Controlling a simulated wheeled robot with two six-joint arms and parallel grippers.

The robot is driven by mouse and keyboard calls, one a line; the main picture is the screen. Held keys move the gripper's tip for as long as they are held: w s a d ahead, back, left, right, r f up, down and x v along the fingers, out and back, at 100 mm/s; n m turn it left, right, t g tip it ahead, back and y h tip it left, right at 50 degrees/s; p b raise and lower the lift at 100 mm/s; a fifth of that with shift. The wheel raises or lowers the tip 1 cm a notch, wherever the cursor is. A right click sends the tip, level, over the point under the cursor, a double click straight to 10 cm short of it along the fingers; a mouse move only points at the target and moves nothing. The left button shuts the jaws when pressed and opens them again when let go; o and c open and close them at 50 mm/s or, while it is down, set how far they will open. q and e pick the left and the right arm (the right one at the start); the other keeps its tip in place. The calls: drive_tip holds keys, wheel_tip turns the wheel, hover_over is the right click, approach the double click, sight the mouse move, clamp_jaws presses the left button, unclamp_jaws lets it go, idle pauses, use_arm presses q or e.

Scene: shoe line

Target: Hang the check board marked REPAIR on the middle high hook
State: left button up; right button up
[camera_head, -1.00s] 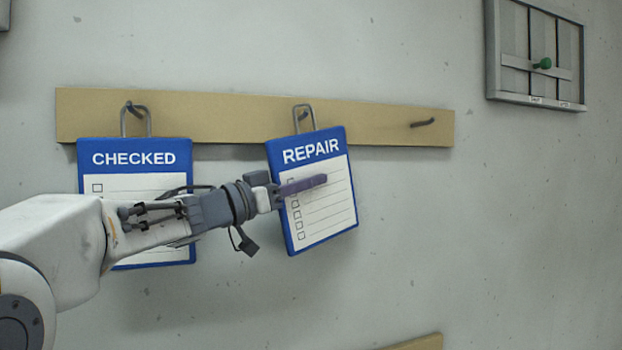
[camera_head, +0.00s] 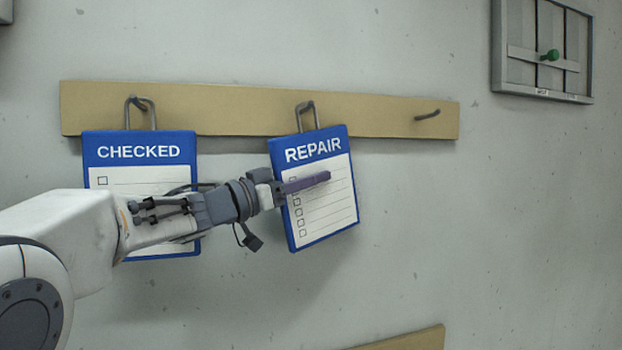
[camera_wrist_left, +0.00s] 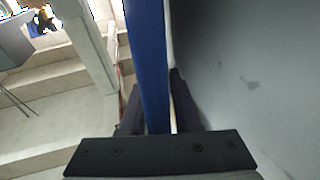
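The REPAIR check board (camera_head: 327,195), blue with a white checklist, is at the middle hook (camera_head: 305,106) of the wooden rail (camera_head: 230,112), tilted. Its wire loop (camera_head: 317,115) overlaps this hook and appears to be around it; I cannot tell if it bears the weight. My left gripper (camera_head: 305,184) is at the board's left edge, one finger across its front. In the left wrist view the board shows edge-on as a blue strip (camera_wrist_left: 148,60) between the fingers, which look shut on it. My right gripper is in neither view.
The CHECKED board (camera_head: 140,172) hangs on the left hook, partly hidden behind my left arm. The right hook (camera_head: 427,115) is bare. A grey frame with a green knob (camera_head: 551,55) is on the wall at upper right. Part of a lower rail (camera_head: 415,340) shows.

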use_arm(q)
drive_tip(key=shift+o, duration=1)
